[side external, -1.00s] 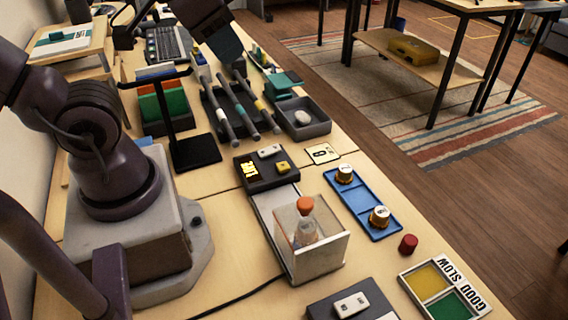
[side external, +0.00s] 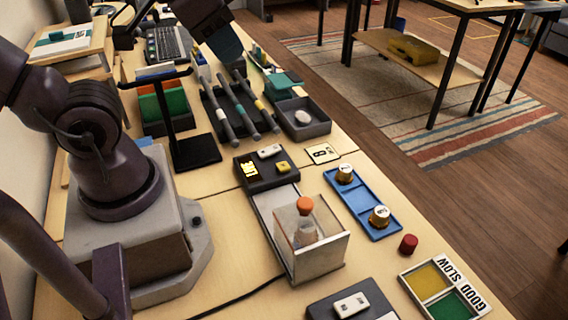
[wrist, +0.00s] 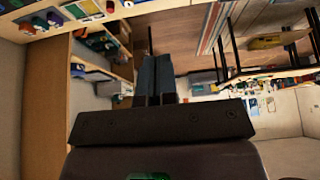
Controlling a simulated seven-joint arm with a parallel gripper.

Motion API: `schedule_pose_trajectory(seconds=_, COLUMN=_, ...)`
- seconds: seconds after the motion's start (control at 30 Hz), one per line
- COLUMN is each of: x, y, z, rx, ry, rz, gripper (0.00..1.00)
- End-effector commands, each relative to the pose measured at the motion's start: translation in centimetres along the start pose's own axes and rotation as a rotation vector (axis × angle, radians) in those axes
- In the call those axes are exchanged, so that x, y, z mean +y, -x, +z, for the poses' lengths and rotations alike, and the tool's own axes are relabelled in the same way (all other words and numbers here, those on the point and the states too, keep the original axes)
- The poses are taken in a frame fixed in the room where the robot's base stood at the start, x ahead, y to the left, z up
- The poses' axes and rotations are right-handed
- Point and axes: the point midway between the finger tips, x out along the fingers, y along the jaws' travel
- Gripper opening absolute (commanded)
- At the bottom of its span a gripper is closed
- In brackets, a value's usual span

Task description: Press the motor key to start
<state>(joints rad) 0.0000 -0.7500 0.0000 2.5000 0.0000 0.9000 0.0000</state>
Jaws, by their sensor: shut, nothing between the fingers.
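A dark control box (side external: 266,172) sits mid-bench in the side view, with a lit yellow display, a white rocker key (side external: 270,151) and a yellow key (side external: 283,166). A second dark box (side external: 350,303) at the bottom edge carries another white rocker key (side external: 351,304). I cannot tell from any label which is the motor key. A clear-walled bay (side external: 311,245) holds a small bottle with an orange top, beside the first box. My gripper (wrist: 156,80) shows in the wrist view with its fingers together and empty, well away from the keys.
A blue tray (side external: 362,203) with two capped knobs, a red cylinder (side external: 408,243) and a yellow-green sorting tray (side external: 443,290) stand on the right. A black stand (side external: 196,151) and a rack of rods (side external: 236,107) lie behind. A cable crosses the front bench.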

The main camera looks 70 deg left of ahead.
Motion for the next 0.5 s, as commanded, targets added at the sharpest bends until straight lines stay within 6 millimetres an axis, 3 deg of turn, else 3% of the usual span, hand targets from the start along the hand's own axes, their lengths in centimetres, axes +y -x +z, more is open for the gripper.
schedule_pose_trajectory(seconds=0.27, x=-0.5, y=-0.4, z=0.1, rx=-0.022, ry=0.023, rz=-0.012, gripper=0.0)
schedule_pose_trajectory(seconds=0.5, x=-2.4, y=-4.3, z=0.9, rx=-0.218, ry=0.181, rz=-0.01, gripper=0.0)
